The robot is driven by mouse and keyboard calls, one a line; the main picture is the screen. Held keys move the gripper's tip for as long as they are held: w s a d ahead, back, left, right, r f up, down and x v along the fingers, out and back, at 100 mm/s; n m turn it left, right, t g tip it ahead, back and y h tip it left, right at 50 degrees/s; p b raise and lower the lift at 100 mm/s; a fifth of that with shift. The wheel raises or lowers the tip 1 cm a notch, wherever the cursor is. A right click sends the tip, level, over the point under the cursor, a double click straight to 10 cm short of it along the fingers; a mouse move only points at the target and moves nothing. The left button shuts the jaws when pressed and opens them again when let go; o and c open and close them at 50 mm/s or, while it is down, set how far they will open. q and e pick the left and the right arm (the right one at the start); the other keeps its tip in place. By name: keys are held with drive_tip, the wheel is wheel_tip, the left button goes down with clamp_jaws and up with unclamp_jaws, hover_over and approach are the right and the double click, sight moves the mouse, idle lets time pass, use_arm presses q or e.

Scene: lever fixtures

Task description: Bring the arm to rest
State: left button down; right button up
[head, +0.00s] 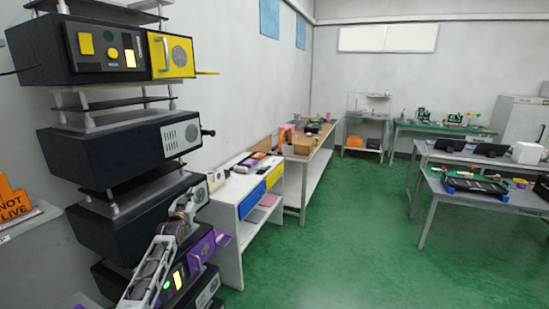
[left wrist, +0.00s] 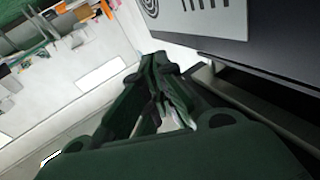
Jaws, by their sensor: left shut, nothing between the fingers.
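My left arm rises from the bottom of the head view, and my left gripper (head: 193,197) is at its upper end, in front of the stack of dark units. In the left wrist view its dark green fingers (left wrist: 160,65) are together with nothing between them. The gripper is close to a dark unit with a pale grey vented panel (left wrist: 205,18); I cannot tell whether they touch. My right gripper is in neither view.
The stack holds a unit with a yellow panel (head: 171,56), one with a black side knob (head: 208,132), and a lower one with a purple panel (head: 200,247). A white workbench (head: 228,212) stands right of it. Green floor (head: 335,240) is open further right.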

use_arm(q)
drive_tip(key=s+d+f+g, duration=0.1)
drive_tip(key=s+f+g, duration=0.25)
drive_tip(key=f, duration=1.05)
drive_tip(key=s+f+g, duration=0.2)
drive_tip(key=s+f, duration=0.2)
drive_tip(key=f, duration=0.9)
drive_tip(key=s+d+f+m+g, duration=0.1)
drive_tip(key=s+f+g, duration=0.1)
drive_tip(key=s+f, duration=0.85)
drive_tip(key=s+d+f+g, duration=0.1)
drive_tip(key=s+f+g, duration=0.2)
drive_tip(key=s+f, duration=0.8)
drive_tip(key=s+d+f+g, duration=0.3)
drive_tip(key=s+f+g, duration=0.1)
drive_tip(key=s+f, duration=1.7)
drive_tip(key=s+d+f+g, duration=0.1)
drive_tip(key=s+f, duration=0.1)
drive_tip(key=s, duration=1.4)
drive_tip(key=s+d+f+g, duration=0.1)
drive_tip(key=s+f+g, duration=0.1)
drive_tip(key=s, duration=1.4)
drive_tip(key=shift+d+f+m, duration=0.15)
drive_tip(key=shift+f+m, duration=0.15)
drive_tip(key=shift+s+g, duration=0.15)
drive_tip(key=shift+g, duration=0.1)
